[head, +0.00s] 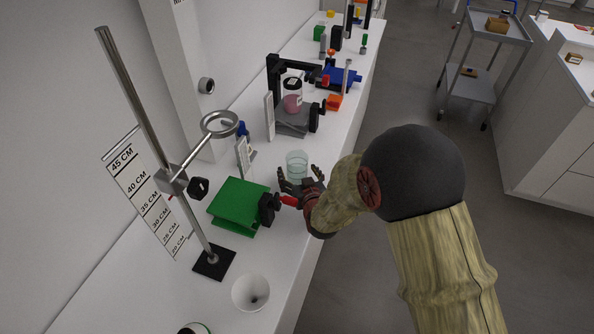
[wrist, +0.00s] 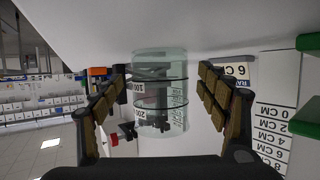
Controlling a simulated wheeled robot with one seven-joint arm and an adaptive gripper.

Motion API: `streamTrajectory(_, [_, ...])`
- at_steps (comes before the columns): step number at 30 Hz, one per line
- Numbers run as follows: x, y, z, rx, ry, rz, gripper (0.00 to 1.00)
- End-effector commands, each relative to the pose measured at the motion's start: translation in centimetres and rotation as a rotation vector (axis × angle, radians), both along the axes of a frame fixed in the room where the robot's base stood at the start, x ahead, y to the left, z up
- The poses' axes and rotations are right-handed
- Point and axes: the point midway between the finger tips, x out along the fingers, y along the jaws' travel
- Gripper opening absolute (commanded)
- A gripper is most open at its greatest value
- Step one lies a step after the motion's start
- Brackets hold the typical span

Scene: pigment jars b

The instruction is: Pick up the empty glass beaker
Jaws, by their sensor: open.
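The empty glass beaker (head: 297,160) is clear with a faint green tint and stands on the white bench, just beyond my gripper (head: 301,180) in the head view. In the wrist view the beaker (wrist: 160,95) lies between the two fingers of my gripper (wrist: 162,100). It has volume marks on its side. The fingers are open with a gap on each side of the glass, and I see no contact. The lower part of the beaker is partly hidden by my gripper in the head view.
A green lab jack (head: 238,203) with a black knob stands close left of my gripper. A jar of pink pigment (head: 292,100) stands on a grey device behind the beaker. The bench edge drops to open floor at right.

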Motion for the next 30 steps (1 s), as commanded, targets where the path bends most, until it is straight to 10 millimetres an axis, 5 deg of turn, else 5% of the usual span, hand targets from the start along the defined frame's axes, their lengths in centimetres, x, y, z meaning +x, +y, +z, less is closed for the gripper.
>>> streamTrajectory(12, [1.3,0.33,-0.39,0.0,0.0,0.0,0.73])
streamTrajectory(30, [1.27,0.33,-0.41,0.0,0.0,0.0,0.39])
